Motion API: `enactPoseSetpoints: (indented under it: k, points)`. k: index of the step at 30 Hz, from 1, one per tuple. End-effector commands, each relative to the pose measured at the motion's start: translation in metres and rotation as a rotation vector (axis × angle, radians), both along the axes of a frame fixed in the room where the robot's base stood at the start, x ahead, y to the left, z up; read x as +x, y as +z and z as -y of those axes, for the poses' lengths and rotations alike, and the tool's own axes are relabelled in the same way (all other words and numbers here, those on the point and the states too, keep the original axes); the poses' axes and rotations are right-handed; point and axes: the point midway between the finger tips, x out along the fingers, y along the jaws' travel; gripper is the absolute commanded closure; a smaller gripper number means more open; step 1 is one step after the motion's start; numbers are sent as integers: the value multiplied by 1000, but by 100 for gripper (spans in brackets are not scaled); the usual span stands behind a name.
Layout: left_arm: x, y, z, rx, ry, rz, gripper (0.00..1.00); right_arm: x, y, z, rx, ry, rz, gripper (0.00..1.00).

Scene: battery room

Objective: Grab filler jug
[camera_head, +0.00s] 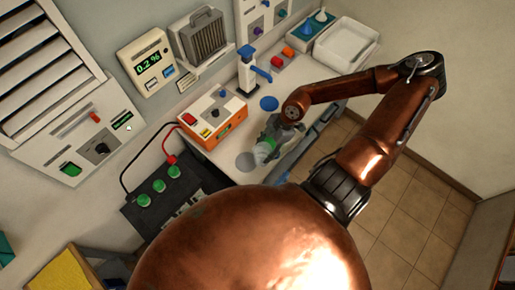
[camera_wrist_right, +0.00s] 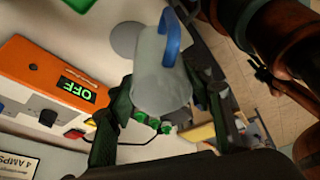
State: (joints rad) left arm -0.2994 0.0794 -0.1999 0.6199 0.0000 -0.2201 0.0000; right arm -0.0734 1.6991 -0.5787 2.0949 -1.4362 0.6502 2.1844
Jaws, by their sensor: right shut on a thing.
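The filler jug (camera_wrist_right: 160,85) is a pale grey vessel with a blue handle in the right wrist view. My right gripper (camera_wrist_right: 157,100) has its dark green fingers on both sides of the jug and is shut on it. In the head view, the right gripper (camera_head: 272,140) is over the bench front, beside the orange-and-white charger. The jug is small and partly hidden by the gripper there. Whether it touches the bench is unclear. My left gripper is not in view.
The orange charger (camera_head: 212,117) stands left of the gripper. A grey disc (camera_head: 246,161) and a blue disc (camera_head: 269,103) mark the bench. A white stand with a blue lever (camera_head: 248,73), a funnel tray (camera_head: 311,28) and a white bin (camera_head: 345,46) are farther back. Black battery (camera_head: 165,195) sits lower left.

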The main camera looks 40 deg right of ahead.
Motion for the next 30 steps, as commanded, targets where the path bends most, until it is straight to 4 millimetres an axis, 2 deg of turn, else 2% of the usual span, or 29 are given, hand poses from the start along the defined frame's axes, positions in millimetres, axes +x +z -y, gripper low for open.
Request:
enactPoseSetpoints:
  k: [7, 15, 30]
  points:
    - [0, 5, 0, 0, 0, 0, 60, -25, 12, 8, -2, 0, -6, 80]
    - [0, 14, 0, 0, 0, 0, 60, -43, 22, 13, 0, -1, -3, 80]
    - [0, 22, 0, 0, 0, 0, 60, -56, 27, 17, 0, -1, 0, 80]
